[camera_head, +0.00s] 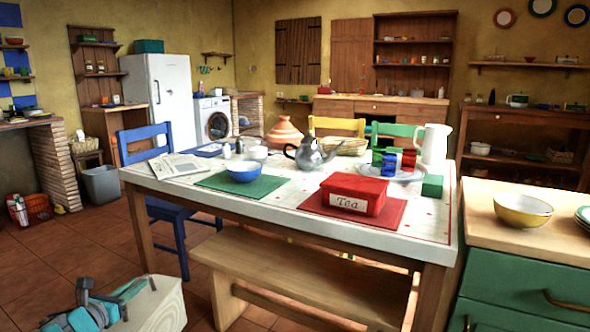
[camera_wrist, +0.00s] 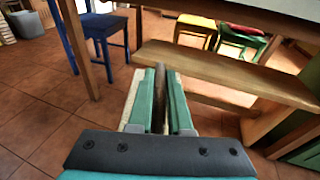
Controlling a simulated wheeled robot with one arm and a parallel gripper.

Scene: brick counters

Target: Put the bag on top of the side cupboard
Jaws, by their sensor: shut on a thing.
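My gripper (camera_head: 122,292) is at the bottom left of the head view, low in front of the bench. Its teal fingers are shut on a pale, boxy thing (camera_head: 160,308), which seems to be the bag. In the wrist view, my gripper (camera_wrist: 159,88) has a thin brown edge (camera_wrist: 159,105) between its fingers, with pale strips beside them; most of the held thing is hidden there. A green cupboard (camera_head: 520,298) with a wooden top stands at the right and may be the side cupboard. A yellow bowl (camera_head: 523,210) and stacked plates (camera_head: 584,216) are on it.
A long table (camera_head: 270,208) with a red tea tin, teapot and dishes fills the middle. A wooden bench (camera_head: 310,272) stands before it and also shows in the wrist view (camera_wrist: 225,76). A blue chair (camera_head: 160,143) is at its left end.

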